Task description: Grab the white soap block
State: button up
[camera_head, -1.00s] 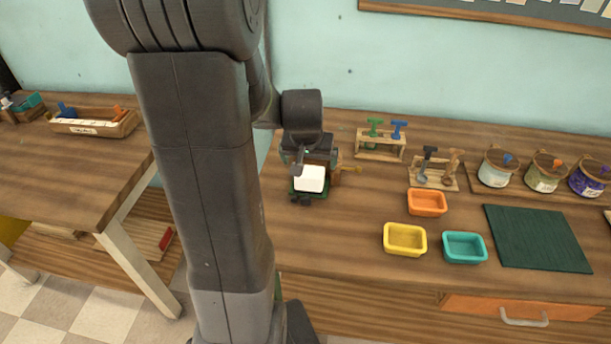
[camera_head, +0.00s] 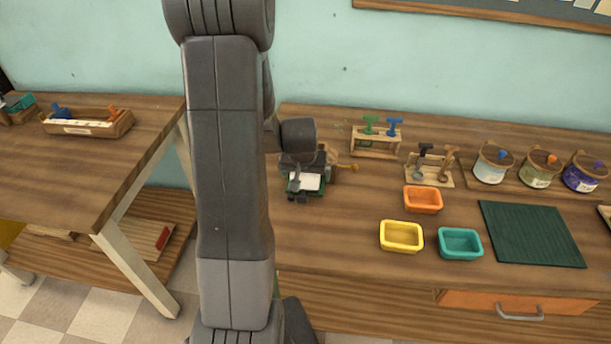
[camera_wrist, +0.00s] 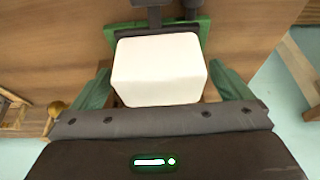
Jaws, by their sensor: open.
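The white soap block (camera_wrist: 160,72) sits in a green and dark holder (camera_wrist: 204,28) on the table. In the wrist view it lies between the two green fingers of my gripper (camera_wrist: 165,88), which are open, with a gap on each side of it. In the head view my gripper (camera_head: 302,172) is over the block (camera_head: 305,182) and hides part of it. Only a flat white part of the block shows there.
Orange (camera_head: 422,199), yellow (camera_head: 401,236) and teal (camera_head: 460,243) trays stand right of the gripper, beside a green mat (camera_head: 530,233). Wooden tool racks (camera_head: 376,142) and several pots (camera_head: 490,165) stand behind.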

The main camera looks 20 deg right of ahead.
jog(key=shift+f, duration=0.1)
jog(key=c, duration=1.2)
